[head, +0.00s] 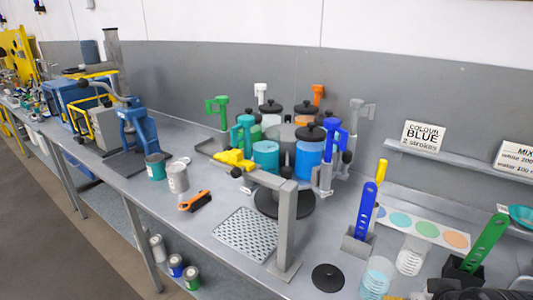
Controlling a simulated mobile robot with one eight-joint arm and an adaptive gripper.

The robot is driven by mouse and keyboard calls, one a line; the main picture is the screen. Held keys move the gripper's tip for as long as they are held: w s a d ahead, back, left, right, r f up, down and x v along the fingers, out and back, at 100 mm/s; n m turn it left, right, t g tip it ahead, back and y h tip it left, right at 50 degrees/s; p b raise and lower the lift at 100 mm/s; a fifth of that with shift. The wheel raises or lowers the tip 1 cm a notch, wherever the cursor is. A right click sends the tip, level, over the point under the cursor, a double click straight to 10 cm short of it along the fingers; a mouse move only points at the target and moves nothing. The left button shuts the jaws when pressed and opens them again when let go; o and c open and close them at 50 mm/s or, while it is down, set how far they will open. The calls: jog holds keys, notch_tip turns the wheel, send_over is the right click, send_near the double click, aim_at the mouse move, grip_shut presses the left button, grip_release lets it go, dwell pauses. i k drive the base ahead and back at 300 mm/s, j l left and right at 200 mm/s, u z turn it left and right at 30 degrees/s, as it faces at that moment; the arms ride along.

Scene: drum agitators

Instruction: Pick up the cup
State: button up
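Several cup-like vessels stand on the grey bench, and I cannot tell which one the task means. A clear ribbed cup (411,256) stands at the right. A second clear cup with a pale blue tint (377,277) stands in front of it, near the bottom edge. A black part (455,290) at the bottom right edge may be my gripper. It is cut off, and no fingertips show.
A dispenser with blue and teal canisters (309,158) and a grey upright post (287,225) stands mid-bench. A blue-handled tool (366,210) and a green-handled tool (488,243) stand upright near the clear cups.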

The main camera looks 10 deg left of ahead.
aim_at(379, 272)
jog(key=k+j+u, duration=0.15)
jog(key=j, duration=0.55)
jog(key=j+u, duration=0.1)
jog(key=j, duration=0.55)
